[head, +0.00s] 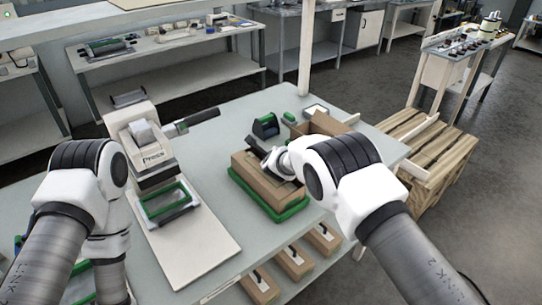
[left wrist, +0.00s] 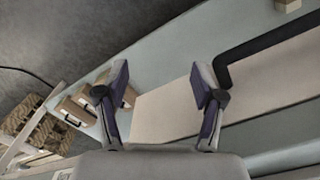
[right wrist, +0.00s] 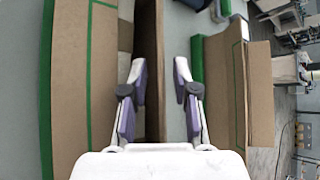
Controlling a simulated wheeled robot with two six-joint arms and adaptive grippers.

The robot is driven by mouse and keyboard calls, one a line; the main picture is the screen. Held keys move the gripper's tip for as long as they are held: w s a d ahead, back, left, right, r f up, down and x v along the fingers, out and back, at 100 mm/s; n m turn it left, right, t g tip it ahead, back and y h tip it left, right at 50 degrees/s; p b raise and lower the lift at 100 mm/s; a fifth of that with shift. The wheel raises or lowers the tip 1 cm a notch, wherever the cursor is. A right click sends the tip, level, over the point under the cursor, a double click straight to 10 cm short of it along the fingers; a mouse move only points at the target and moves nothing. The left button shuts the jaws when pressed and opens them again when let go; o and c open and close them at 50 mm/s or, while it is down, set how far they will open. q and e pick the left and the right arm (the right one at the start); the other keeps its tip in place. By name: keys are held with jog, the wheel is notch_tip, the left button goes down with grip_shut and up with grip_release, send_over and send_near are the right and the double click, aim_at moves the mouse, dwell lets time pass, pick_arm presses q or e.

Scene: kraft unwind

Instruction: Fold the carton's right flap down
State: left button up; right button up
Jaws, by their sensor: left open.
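The brown carton (head: 262,187) sits in a green tray (head: 282,214) on the table, right of centre in the head view. In the right wrist view a brown upright panel (right wrist: 150,45), seemingly a carton flap, stands in the gap between my right gripper's (right wrist: 159,92) fingers. These fingers are apart, and I cannot tell whether the left one touches the panel. In the head view my right wrist covers much of the carton's top. My left gripper (left wrist: 157,82) is open and empty above the table's near edge, away from the carton.

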notch_tip(320, 180, up, 10)
jog(key=shift+f, duration=0.15)
jog(key=shift+w+f, duration=0.1)
